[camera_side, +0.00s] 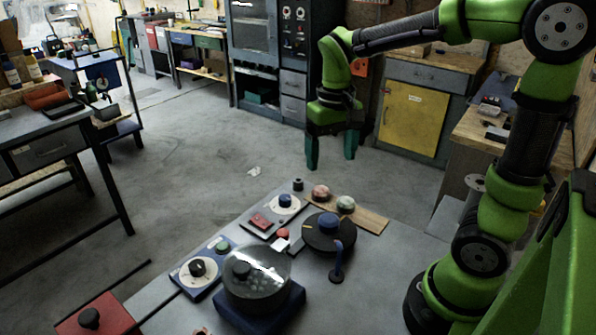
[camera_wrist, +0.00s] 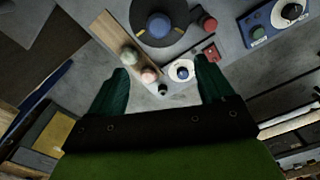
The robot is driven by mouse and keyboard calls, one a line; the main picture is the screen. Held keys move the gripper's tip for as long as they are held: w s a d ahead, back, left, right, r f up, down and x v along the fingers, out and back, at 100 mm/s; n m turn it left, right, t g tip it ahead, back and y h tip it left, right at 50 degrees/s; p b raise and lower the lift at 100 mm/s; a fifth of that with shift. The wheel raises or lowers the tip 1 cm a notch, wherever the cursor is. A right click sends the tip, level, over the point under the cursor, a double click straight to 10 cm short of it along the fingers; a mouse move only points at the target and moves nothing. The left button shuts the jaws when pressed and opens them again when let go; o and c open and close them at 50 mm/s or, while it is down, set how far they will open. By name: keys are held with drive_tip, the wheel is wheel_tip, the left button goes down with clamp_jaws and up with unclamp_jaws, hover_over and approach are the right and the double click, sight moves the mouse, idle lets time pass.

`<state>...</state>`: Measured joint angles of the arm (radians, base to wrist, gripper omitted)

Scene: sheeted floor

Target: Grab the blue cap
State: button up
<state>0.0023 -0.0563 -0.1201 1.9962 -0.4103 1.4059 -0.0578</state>
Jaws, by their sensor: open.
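Two blue round pieces could be the blue cap. The larger blue cap (camera_side: 328,222) sits on a black disc (camera_side: 318,241); in the wrist view the blue cap (camera_wrist: 158,25) is at the top centre. A smaller blue knob (camera_side: 285,200) sits on a white dial at the sheet's back; it also shows in the wrist view (camera_wrist: 181,70), near the right finger. My gripper (camera_side: 331,160) is open and empty, fingers pointing down, well above the sheet's far end. In the wrist view my gripper (camera_wrist: 163,66) has its fingers spread wide.
A wooden strip (camera_side: 368,218) holds two round knobs beside the black disc. A clear dome (camera_side: 256,274) on a blue base stands in front. A red button (camera_side: 283,233) and a blue panel (camera_side: 206,268) lie left.

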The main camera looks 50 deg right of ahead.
sight(328, 216)
drive_tip(key=f, duration=1.6)
drive_tip(key=shift+s+a+f, duration=0.1)
drive_tip(key=shift+s+f, duration=0.1)
drive_tip(key=shift+f, duration=0.15)
drive_tip(key=c, duration=1.2)
drive_tip(key=shift+c, duration=0.2)
drive_tip(key=shift+r, duration=0.1)
